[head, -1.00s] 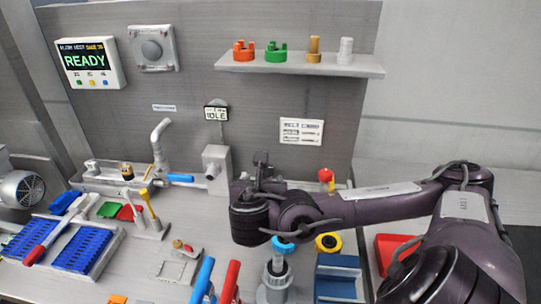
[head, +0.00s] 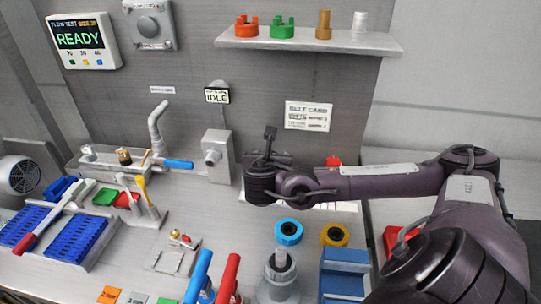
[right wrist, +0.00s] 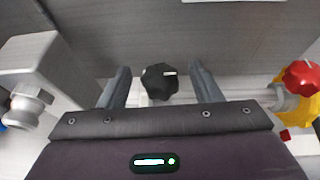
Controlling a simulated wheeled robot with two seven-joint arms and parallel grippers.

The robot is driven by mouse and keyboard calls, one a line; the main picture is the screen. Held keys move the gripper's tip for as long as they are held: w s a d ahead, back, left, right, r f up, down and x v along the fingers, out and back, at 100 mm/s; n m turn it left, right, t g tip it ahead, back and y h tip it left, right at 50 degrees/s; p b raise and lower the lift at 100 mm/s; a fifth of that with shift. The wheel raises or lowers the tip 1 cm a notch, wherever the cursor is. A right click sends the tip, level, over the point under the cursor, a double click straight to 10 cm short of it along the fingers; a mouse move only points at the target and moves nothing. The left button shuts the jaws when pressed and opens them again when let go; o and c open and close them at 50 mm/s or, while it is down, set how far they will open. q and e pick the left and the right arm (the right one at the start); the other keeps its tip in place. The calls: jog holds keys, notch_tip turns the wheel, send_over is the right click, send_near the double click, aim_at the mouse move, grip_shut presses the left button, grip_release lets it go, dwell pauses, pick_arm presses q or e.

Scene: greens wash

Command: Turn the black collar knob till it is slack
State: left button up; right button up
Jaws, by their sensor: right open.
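The black collar knob (right wrist: 160,82) shows in the right wrist view, with a white mark on its top. My right gripper (right wrist: 161,90) is open, with one finger on each side of the knob and visible gaps between. In the head view my right gripper (head: 284,158) is near the back wall, right of the grey valve block (head: 217,155), and the knob is hidden there. My left gripper is not in view.
A red knob (right wrist: 301,76) on a yellow fitting stands to the right. The grey block (right wrist: 30,75) with a nozzle is to the left. A shelf (head: 310,40) with fittings hangs above. Blue (head: 289,228) and yellow (head: 336,232) rings lie below the arm.

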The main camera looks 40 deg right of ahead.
jog(key=c, duration=1)
jog(key=shift+m+g, duration=0.3)
jog(key=shift+w+a+m+g+h+b, duration=0.15)
jog(key=shift+m+g+h+b, duration=0.35)
jog(key=shift+h, duration=0.1)
jog(key=shift+m, duration=0.4)
jog(key=shift+w+r+m+g+h, duration=0.15)
jog(key=shift+m+g+h, duration=0.2)
jog(key=shift+g, duration=0.35)
jog(key=m+g+p, duration=0.1)
jog(key=p, duration=0.2)
jog(key=r+m+g+h+p, duration=0.1)
jog(key=g+p, duration=0.1)
jog(key=p, duration=0.2)
jog(key=shift+a+m, duration=0.1)
jog(key=shift+m, duration=0.25)
jog(key=m+g+p, duration=0.1)
jog(key=p, duration=0.2)
jog(key=m+g+p, duration=0.1)
jog(key=p, duration=0.2)
jog(key=m+g+p, duration=0.1)
jog(key=g+p, duration=0.1)
jog(key=p, duration=0.2)
jog(key=shift+w+f+h, duration=0.25)
jog(key=shift+f, duration=0.1)
jog(key=shift+f+m+g+p, duration=0.2)
jog(key=shift+m+g+p, duration=0.55)
jog(key=shift+p, duration=0.25)
